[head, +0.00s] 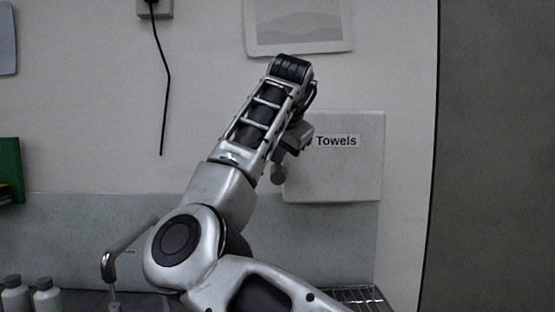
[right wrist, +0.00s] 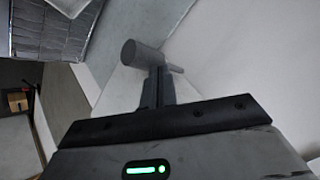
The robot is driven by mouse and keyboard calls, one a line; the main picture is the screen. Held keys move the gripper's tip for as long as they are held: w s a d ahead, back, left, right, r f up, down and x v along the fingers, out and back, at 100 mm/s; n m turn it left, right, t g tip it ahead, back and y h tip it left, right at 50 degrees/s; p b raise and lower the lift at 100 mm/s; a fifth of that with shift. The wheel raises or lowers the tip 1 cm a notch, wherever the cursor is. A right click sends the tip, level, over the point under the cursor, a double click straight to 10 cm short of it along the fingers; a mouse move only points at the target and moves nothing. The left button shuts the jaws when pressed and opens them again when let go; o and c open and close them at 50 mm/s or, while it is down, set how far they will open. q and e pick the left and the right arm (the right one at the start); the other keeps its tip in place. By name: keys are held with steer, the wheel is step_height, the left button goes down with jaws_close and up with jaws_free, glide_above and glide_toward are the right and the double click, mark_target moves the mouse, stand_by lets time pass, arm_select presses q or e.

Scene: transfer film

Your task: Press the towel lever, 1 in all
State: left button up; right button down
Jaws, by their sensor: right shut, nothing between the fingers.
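The towel dispenser (head: 350,178) is a pale box on the wall, marked "Towels", right of centre in the head view. Its lever (head: 278,172) appears as a grey rounded end at the box's left side, partly behind my right arm. In the right wrist view the lever (right wrist: 143,57) is a grey cylinder crossing just beyond the fingertips. My right gripper (right wrist: 158,72) is shut and empty, its tips overlapping the lever in the picture. I cannot tell whether they touch it. In the head view my right forearm mostly hides the gripper. My left gripper is not in view.
A tap (head: 122,245) and white bottles (head: 47,296) stand at the lower left. A wire rack (head: 362,296) lies below the dispenser. A black cord (head: 166,90) hangs on the wall, and a light panel (head: 297,25) is above the dispenser.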

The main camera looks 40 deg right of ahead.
mark_target(278, 169)
steer(key=shift+f+b, duration=0.95)
steer(key=shift+f, duration=0.65)
stand_by(1.1)
stand_by(0.5)
steer(key=shift+r+p, duration=1.3)
steer(key=shift+p, duration=0.1)
steer(key=shift+r+p, duration=0.95)
steer(key=shift+p, duration=0.1)
steer(key=shift+r+p, duration=0.3)
steer(key=shift+r, duration=0.65)
steer(key=shift+r, duration=0.1)
step_height(278, 169, up, 5)
steer(key=shift+f, duration=0.1)
